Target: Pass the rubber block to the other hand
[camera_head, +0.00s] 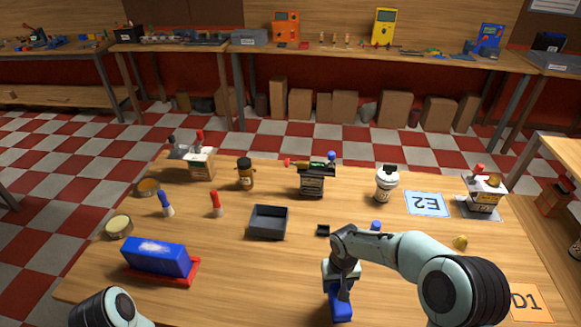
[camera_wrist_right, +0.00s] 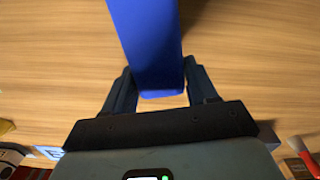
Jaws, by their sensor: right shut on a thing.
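My right gripper (camera_head: 341,290) is at the front of the table, right of the middle, pointing down. It is shut on a blue block, which I take to be the rubber block (camera_head: 340,306). In the right wrist view the plain blue block (camera_wrist_right: 150,45) sits between the two fingers (camera_wrist_right: 160,90) and extends away past the top edge. I cannot tell whether the block touches the table. Only a rounded part of my left arm shows at the bottom left; the left gripper is out of view.
A larger blue block (camera_head: 157,254) lies on a red tray (camera_head: 190,274) at the left. A dark open box (camera_head: 268,235) stands mid-table, with a small black piece (camera_head: 323,230) beside it. Bottles and markers stand farther back. The wood between red tray and right gripper is clear.

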